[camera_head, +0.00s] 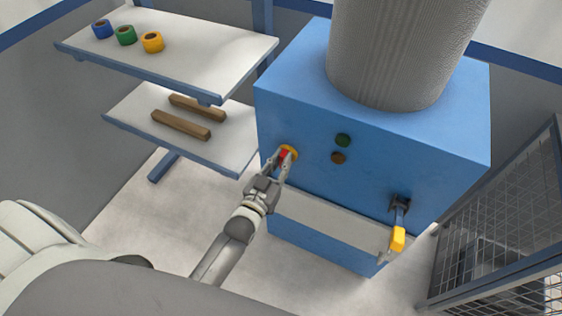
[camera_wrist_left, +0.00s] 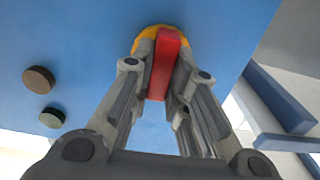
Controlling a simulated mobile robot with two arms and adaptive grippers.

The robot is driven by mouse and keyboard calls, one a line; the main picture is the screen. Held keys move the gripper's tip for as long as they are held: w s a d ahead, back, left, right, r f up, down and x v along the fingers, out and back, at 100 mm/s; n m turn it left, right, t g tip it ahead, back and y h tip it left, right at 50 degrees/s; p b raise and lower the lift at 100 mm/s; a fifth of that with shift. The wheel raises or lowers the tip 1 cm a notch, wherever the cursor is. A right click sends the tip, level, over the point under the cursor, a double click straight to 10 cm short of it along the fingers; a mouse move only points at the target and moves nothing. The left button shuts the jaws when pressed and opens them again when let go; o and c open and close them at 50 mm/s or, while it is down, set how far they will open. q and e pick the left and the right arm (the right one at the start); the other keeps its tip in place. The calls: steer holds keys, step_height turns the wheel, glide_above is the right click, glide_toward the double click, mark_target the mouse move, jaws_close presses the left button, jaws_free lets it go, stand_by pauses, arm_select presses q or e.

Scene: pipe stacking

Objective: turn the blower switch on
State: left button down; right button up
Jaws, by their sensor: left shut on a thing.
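The blower is a blue box (camera_head: 295,88) with a thick grey ribbed pipe on top. Its switch is a red handle on a yellow round base (camera_head: 290,149), at the left of the front face. My left gripper (camera_head: 284,160) is at the switch. In the left wrist view, the fingers of the left gripper (camera_wrist_left: 163,80) are shut on the red handle (camera_wrist_left: 163,62), one on each side. The yellow base (camera_wrist_left: 140,40) shows behind it, partly hidden by the fingers. My right gripper is not in view.
Green (camera_head: 343,140) and brown (camera_head: 338,158) round buttons sit right of the switch. A yellow-ended lever (camera_head: 398,238) juts from the box's lower right. Shelves (camera_head: 215,50) with tape rolls and wooden bars stand left. A mesh fence (camera_head: 500,235) stands right.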

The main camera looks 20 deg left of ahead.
arm_select(q)
steer(key=shift+m, duration=0.3)
steer(key=shift+d+f+m+b, duration=0.1)
steer(key=shift+f+m+b, duration=0.1)
steer(key=shift+m, duration=2.65)
steer(key=shift+d+f+m+b, duration=0.1)
steer(key=shift+m+b, duration=0.1)
steer(key=shift+m, duration=2.7)
steer(key=shift+d+f+m+b, duration=0.1)
steer(key=shift+m+b, duration=0.1)
steer(key=shift+m, duration=2.65)
steer(key=c, duration=1.4)
jaws_free()
steer(key=shift+s, duration=0.15)
steer(key=s, duration=0.7)
steer(key=shift+s+a, duration=0.15)
steer(key=shift+a, duration=0.15)
